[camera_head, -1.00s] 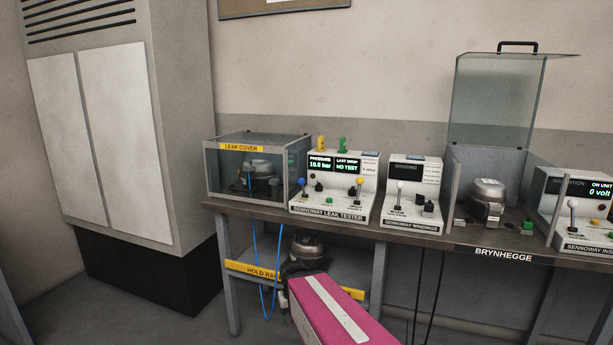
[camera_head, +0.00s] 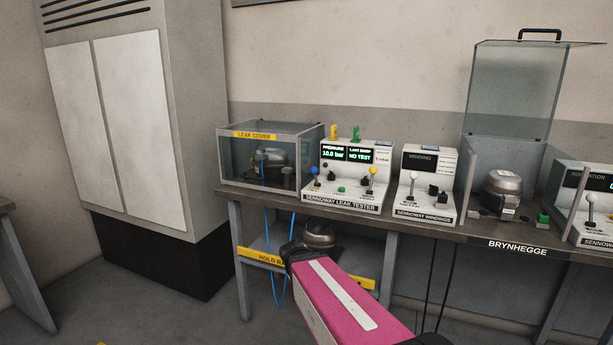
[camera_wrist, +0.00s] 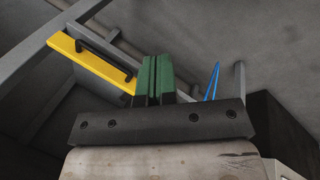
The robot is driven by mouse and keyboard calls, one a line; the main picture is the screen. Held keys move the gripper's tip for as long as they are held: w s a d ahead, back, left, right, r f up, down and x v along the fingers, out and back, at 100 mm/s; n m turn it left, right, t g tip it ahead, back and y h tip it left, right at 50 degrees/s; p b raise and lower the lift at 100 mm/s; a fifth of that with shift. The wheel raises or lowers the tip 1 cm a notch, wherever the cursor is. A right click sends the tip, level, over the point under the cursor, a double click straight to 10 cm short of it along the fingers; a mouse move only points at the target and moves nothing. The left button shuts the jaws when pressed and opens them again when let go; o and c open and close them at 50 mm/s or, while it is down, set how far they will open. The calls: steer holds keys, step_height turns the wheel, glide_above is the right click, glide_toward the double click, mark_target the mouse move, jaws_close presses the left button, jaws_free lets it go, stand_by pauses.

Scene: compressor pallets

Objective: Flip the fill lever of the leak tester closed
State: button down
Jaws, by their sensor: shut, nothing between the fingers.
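The leak tester (camera_head: 345,178) is a white console on the bench, its screens reading 10.0 bar and NO TEST. A blue-knobbed lever (camera_head: 314,173) stands at its left and a yellow-knobbed lever (camera_head: 373,174) at its right, both upright; I cannot read which is the fill lever. In the wrist view my gripper (camera_wrist: 154,78) has its green fingers together, with nothing between them. It points under the bench, below and apart from the tester. In the head view my pink arm hides the fingers.
The closed leak cover (camera_head: 270,158) holds a compressor left of the tester. The windings tester (camera_head: 427,184) stands to the right. Blue hoses hang below.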

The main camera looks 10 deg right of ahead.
mark_target(311, 172)
steer(key=w+r+n+t+h, duration=0.2)
steer(key=w+r+t+h, duration=0.2)
steer(key=w+r+h, duration=0.8)
steer(key=w+a+r+t+h, duration=0.1)
steer(key=a+r, duration=0.3)
steer(key=r, duration=0.5)
steer(key=w+a+r+t+h, duration=0.2)
steer(key=a+r+t, duration=0.1)
steer(key=r, duration=0.5)
steer(key=shift+w+a+r+t+h, duration=0.3)
steer(key=shift+a+r+t+h, duration=0.1)
steer(key=shift+a, duration=0.3)
steer(key=x, duration=1.4)
steer(key=shift+f, duration=0.1)
